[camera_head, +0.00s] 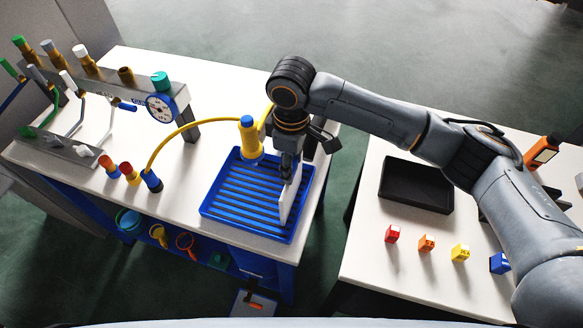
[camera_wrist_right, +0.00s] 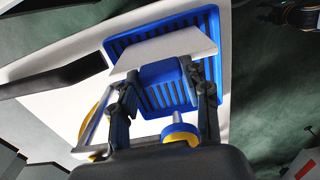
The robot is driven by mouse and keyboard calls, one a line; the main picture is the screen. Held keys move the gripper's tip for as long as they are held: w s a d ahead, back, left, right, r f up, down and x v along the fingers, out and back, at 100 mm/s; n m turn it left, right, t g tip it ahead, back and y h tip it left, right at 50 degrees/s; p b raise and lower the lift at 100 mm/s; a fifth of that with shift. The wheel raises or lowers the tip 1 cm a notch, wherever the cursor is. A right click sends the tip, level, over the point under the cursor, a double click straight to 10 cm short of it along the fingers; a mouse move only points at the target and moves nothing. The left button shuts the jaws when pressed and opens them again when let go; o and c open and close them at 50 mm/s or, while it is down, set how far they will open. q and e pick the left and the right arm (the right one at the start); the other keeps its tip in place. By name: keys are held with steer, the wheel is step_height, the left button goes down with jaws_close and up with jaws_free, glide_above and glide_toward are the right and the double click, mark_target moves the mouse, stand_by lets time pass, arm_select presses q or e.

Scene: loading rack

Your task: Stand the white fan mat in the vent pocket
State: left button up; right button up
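The white fan mat (camera_head: 290,206) is a thin flat panel, seen nearly edge-on in the head view. It hangs or stands steeply above the right part of the blue slatted tray (camera_head: 208,207). In the right wrist view, the mat (camera_wrist_right: 165,47) shows as a pale panel across the fingertips, over the tray (camera_wrist_right: 217,100). My right gripper (camera_head: 288,178) points down at the mat's upper end. I cannot identify the vent pocket or see whether the mat's lower edge touches the tray.
A yellow hose with a blue-capped yellow nozzle (camera_head: 250,140) stands close left of my right gripper. The right table holds a black tray (camera_head: 416,185), several coloured blocks (camera_head: 427,243) and an orange device (camera_head: 541,152).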

steer(key=c, duration=0.7)
step_height(320, 180, up, 8)
steer(key=p, duration=0.8)
steer(key=shift+p, duration=0.35)
steer(key=shift+c, duration=0.2)
arm_select(q)
step_height(320, 180, up, 8)
steer(key=shift+r, duration=0.15)
arm_select(e)
steer(key=shift+r, duration=0.95)
arm_select(q)
steer(key=shift+w, duration=0.1)
